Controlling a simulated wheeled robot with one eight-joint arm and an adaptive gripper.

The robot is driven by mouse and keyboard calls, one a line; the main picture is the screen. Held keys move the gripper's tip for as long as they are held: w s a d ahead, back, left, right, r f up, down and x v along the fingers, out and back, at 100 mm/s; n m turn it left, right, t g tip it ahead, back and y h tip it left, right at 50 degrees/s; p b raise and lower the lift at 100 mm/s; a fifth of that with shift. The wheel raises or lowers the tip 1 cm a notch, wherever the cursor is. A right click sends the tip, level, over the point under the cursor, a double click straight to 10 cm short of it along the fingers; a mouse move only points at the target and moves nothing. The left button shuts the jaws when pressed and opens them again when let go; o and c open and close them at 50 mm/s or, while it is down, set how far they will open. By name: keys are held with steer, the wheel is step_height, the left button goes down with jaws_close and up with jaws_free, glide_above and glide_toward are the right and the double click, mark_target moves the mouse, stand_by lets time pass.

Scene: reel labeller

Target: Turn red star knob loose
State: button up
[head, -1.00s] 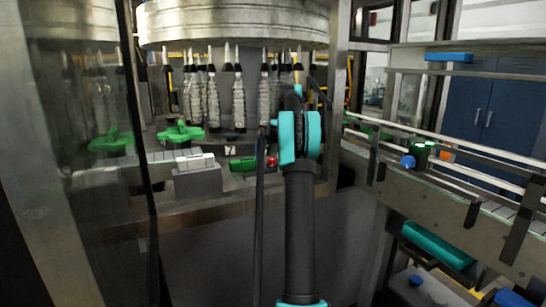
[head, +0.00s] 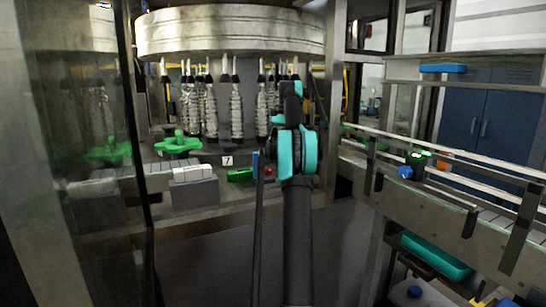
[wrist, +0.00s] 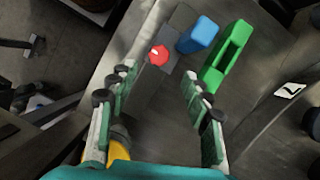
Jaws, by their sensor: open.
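The small red knob (wrist: 159,54) sits on a dark grey block near the top of the wrist view. In the head view the knob (head: 269,172) is a small red spot just left of my arm. My gripper (wrist: 160,74) is open, with its two fingers apart on either side of the picture. The knob appears between the lines of the fingers, beyond the tips, nearer the left finger. Nothing is between the fingers. In the head view my arm hides the gripper.
A blue block (wrist: 198,35) and a green bracket (wrist: 226,55) stand close right of the knob. A number plate (wrist: 289,90) is further right. In the head view, a green star-shaped part (head: 179,144) stands left, bottles (head: 212,110) hang behind, and a conveyor (head: 430,200) runs right.

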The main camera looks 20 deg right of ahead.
step_height(320, 180, up, 5)
steer(key=s+m+t+h, duration=0.1)
steer(key=s+m+t, duration=0.2)
steer(key=m, duration=0.5)
steer(key=m+t+h, duration=0.2)
steer(key=m+t, duration=0.1)
steer(key=m, duration=0.9)
glide_toward(269, 169)
steer(key=x, duration=0.8)
steer(key=shift+a+f, duration=0.15)
steer(key=shift+f, duration=0.15)
steer(key=shift+c, duration=0.2)
jaws_close()
